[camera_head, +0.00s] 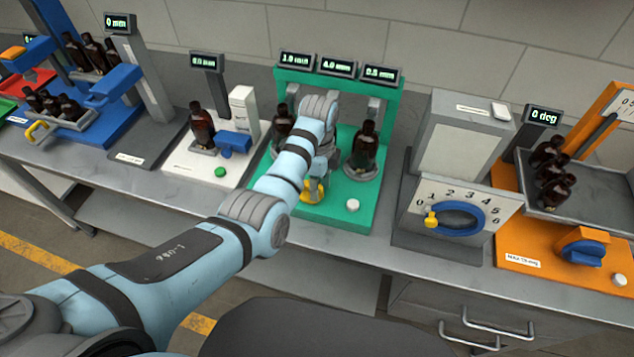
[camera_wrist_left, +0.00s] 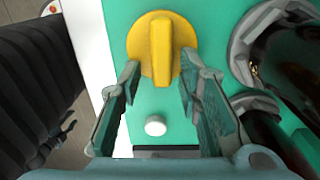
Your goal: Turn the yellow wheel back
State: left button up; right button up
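A yellow wheel (camera_wrist_left: 162,48), a round knob with a raised grip bar, sits on the green station (camera_head: 338,214). It is partly hidden by my gripper in the head view (camera_head: 312,191). The bar points toward the bottom of the wrist view. My left gripper (camera_wrist_left: 160,78) is open, with one finger on each side of the bar's lower end. Gaps show between the fingers and the bar, so it holds nothing. In the head view my left gripper (camera_head: 318,177) is over the green station's front. My right gripper is not in view.
A white button (camera_head: 352,205) and amber bottles (camera_head: 364,147) are beside the wheel. The displays (camera_head: 338,69) read about 1.0, 4.0 and 0.5 mm. Right stands a grey dial box (camera_head: 460,140) with a yellow-handled blue ring (camera_head: 458,218); left, a white station (camera_head: 185,160).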

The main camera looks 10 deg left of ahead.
pick_arm(q)
jog(key=shift+r, duration=0.1)
jog(key=shift+w+r, duration=0.1)
jog(key=shift+r, duration=0.25)
notch_tip(320, 180, up, 7)
jog(key=shift+f, duration=0.1)
jog(key=shift+f, duration=0.1)
